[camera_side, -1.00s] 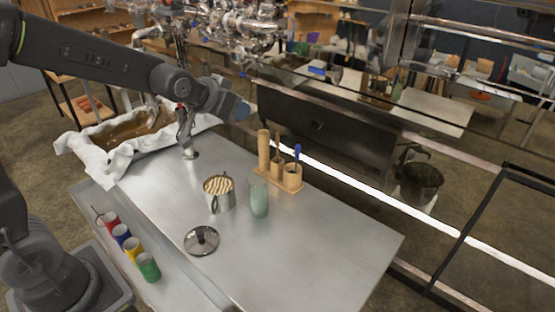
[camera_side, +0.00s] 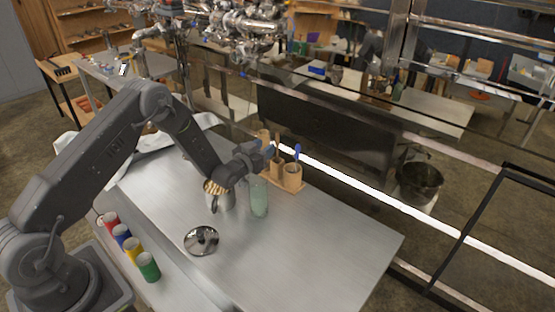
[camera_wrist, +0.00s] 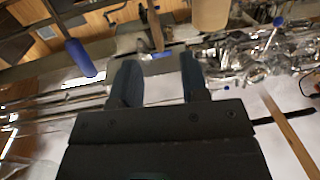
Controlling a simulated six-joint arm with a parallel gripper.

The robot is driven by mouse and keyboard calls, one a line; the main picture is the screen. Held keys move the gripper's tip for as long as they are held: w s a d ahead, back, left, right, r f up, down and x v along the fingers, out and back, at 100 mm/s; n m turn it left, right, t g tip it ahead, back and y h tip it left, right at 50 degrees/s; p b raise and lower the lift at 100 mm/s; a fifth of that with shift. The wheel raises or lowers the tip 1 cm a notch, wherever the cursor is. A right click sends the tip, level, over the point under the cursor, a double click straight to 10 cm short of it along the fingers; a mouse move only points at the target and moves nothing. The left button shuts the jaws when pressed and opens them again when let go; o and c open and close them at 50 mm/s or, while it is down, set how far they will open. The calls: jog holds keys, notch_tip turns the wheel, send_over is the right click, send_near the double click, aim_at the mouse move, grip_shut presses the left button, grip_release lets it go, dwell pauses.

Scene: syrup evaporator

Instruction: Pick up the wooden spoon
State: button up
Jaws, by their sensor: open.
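The wooden spoon appears to be the brown wooden handle (camera_side: 277,147) standing upright in the middle cup of a wooden holder (camera_side: 292,187). Its lower end is hidden in the cup. In the wrist view the wooden handle (camera_wrist: 155,30) shows ahead of the gap between my fingertips, a little left of its middle. My gripper (camera_wrist: 160,68) is open, with nothing between its fingers. In the side view my gripper (camera_side: 268,151) is beside the handle at the holder, and I cannot tell whether they touch.
A blue-handled tool (camera_side: 297,153) stands in the holder's right cup. A wooden cylinder (camera_side: 263,136) is partly hidden at its left. The table's right side is clear.

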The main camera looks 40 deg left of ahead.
aim_at(277, 146)
jog(key=shift+w+a+r, duration=0.1)
jog(key=shift+w+r, duration=0.05)
jog(key=shift+w, duration=1.1)
jog(key=shift+w+a+r, duration=0.1)
jog(key=shift+w+r, duration=0.05)
jog(key=shift+w, duration=1.05)
jog(key=shift+w+r, duration=0.15)
jog(key=shift+w, duration=1.1)
jog(key=shift+c, duration=0.2)
grip_shut()
